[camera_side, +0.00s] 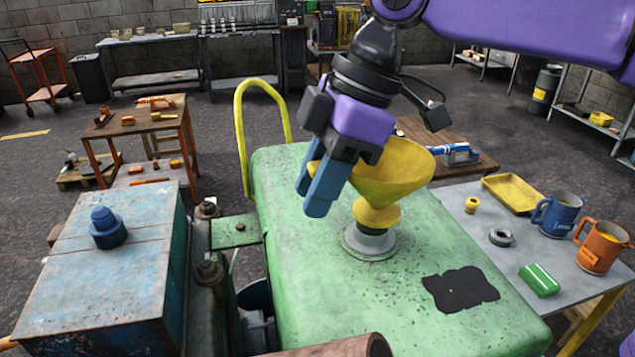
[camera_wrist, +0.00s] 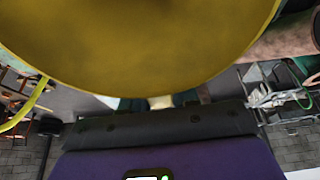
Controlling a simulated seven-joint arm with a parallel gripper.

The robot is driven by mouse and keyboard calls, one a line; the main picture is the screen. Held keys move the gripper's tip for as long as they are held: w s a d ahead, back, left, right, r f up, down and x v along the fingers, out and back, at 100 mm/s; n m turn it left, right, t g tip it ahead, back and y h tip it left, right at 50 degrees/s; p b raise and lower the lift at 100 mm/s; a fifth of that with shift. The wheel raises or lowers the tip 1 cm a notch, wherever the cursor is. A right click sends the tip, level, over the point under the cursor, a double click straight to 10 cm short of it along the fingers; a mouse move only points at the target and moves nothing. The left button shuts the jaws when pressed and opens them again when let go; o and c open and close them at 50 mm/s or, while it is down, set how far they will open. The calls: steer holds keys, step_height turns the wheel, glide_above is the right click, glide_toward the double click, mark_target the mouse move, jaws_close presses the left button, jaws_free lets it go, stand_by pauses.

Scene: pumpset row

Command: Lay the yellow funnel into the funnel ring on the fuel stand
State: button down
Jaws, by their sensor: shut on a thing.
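The yellow funnel (camera_side: 388,178) stands wide end up over the filler neck (camera_side: 372,240) on the green tank. Its narrow end is at the neck; how deep it sits is hidden. My gripper (camera_side: 315,188) is shut on the funnel's left rim with its blue fingers. In the wrist view the funnel (camera_wrist: 140,50) fills the top and hides the fingertips. A grey table (camera_side: 465,215) at right, probably the fuel stand, bears a small dark grey ring (camera_side: 501,237), possibly the funnel ring; I cannot tell for sure.
The grey table also holds a yellow tray (camera_side: 513,193), a blue jug (camera_side: 556,215), an orange jug (camera_side: 597,247), a green box (camera_side: 539,280) and a yellow cap (camera_side: 472,204). A yellow hoop handle (camera_side: 240,130) rises behind the green tank (camera_side: 330,300). A blue box (camera_side: 110,270) stands left.

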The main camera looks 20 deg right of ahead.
mark_target(310, 165)
steer(key=shift+r, duration=1.4)
steer(key=shift+r, duration=0.8)
stand_by(0.5)
steer(key=c, duration=1.7)
jaws_free()
steer(key=shift+c, duration=0.2)
jaws_close()
